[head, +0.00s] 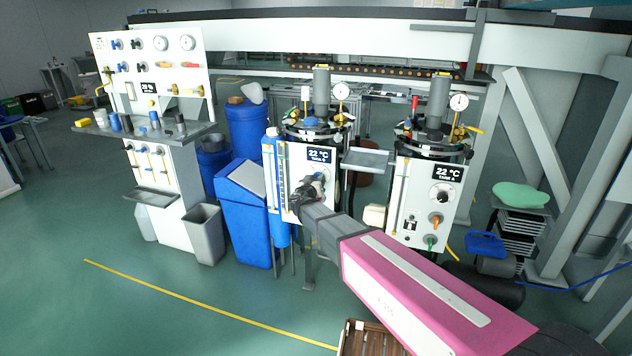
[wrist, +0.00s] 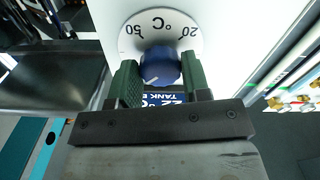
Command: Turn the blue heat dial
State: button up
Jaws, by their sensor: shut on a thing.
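The blue heat dial (wrist: 160,66) shows in the wrist view in front of a round white scale plate (wrist: 160,22) marked 50, °C and 20, seen upside down. A short white mark shows on the dial's face. My gripper (wrist: 160,78) is shut on the dial, with one green finger on each side. In the head view my gripper (head: 312,186) is at the front of the left tank unit (head: 300,213), below its 22 °C display (head: 318,156). There the dial is hidden by my gripper.
A second tank unit (head: 410,200), also reading 22 °C, stands to the right with a black dial and orange and green knobs. A small grey shelf (head: 366,158) sits between the units. A blue bin (head: 243,215) stands left.

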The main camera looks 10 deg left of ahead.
jog(key=shift+f, duration=0.1)
jog(key=o, duration=0.9)
jog(key=s, duration=1.1)
jog(key=shift+a, duration=0.4)
jog(key=shift+w, duration=0.1)
jog(key=d+f+m+g+h, duration=0.1)
jog(key=d+f+g+h, duration=0.25)
jog(key=d, duration=1.05)
jog(key=d+f+m+g+h, duration=0.25)
jog(key=d+f+g, duration=0.2)
jog(key=d, duration=0.85)
jog(key=s+d+f+g+y, duration=0.1)
jog(key=s+d+g+y, duration=0.1)
jog(key=d, duration=0.4)
jog(key=s+d+f+n+g+y, duration=0.1)
jog(key=s+d+f+g+y, duration=0.1)
jog(key=s+d+g, duration=0.2)
jog(key=s+d+f+n+g+y, duration=0.1)
jog(key=s+d+f+g+y, duration=0.1)
jog(key=s+d, duration=0.5)
jog(key=shift+d+f+g+y, duration=0.25)
jog(key=shift+d+g+y, duration=0.35)
jog(key=shift+g, duration=0.4)
